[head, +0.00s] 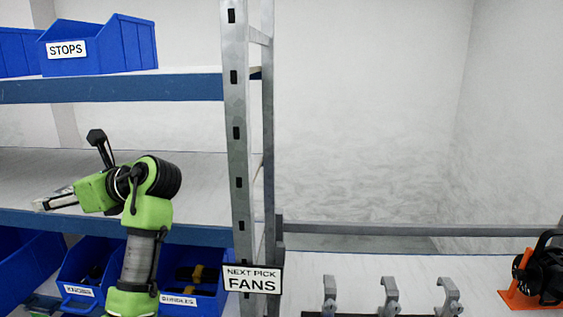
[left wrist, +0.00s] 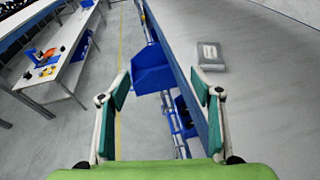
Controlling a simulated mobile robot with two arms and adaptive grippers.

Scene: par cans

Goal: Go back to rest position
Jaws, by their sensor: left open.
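My left gripper (left wrist: 160,86) is open and empty in the left wrist view, its two teal-padded fingers spread wide apart. Below it are a blue shelf edge and a blue bin. In the head view my green left arm rises in front of the shelf rack, bent to the left at the level of the middle shelf. The gripper end points left there and its fingers are hard to make out. My right gripper is in neither view.
A grey box with a pale label (left wrist: 209,55) lies on the shelf. The rack's metal post (head: 237,130) stands right of my arm. Blue bins labelled KNOBS (head: 80,291) and BUNDLES (head: 178,301) sit below. A FANS sign (head: 252,280), grey hooks (head: 389,296) and an orange-black device (head: 541,272) are at right.

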